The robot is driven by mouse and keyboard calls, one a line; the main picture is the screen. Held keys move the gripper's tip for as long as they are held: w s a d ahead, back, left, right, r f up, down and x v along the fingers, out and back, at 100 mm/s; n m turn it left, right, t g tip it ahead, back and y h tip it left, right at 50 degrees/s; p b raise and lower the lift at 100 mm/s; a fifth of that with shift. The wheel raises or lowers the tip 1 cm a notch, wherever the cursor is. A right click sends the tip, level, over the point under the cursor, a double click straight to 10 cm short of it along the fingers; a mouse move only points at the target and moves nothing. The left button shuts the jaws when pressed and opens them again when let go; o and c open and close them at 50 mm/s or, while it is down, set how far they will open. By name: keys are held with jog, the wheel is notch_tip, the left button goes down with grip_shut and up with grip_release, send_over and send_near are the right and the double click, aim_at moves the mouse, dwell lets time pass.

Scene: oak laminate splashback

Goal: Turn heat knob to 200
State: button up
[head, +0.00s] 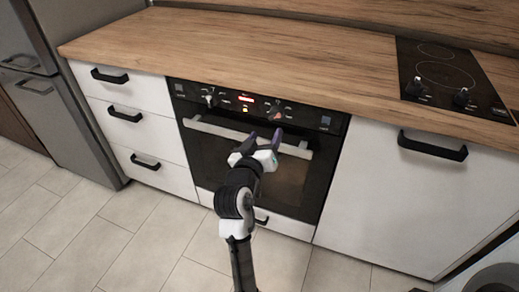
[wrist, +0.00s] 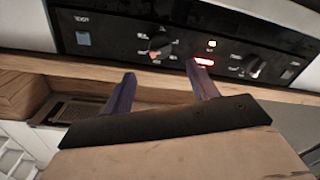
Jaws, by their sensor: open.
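The black oven (head: 255,160) has a control panel with two knobs beside a lit red display (head: 246,98). The right knob (head: 278,112) has an orange-red mark; it also shows in the wrist view (wrist: 160,48), where the panel appears upside down. The left knob (head: 209,100) shows at the right in the wrist view (wrist: 256,67). The dial markings are too small to read, so I cannot tell which knob sets heat. My gripper (head: 265,138) is open and empty in front of the oven. Its purple fingertips (wrist: 161,72) point at the marked knob, apart from it.
The oven door's handle bar (head: 215,129) sticks out just below the panel. A wooden countertop (head: 220,45) overhangs above. Drawers with black handles (head: 125,113) stand at the left and a white cabinet (head: 385,190) at the right. The tiled floor (head: 110,235) in front is clear.

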jog(key=v, duration=0.4)
jog(key=shift+s, duration=0.2)
jog(key=shift+a, duration=0.1)
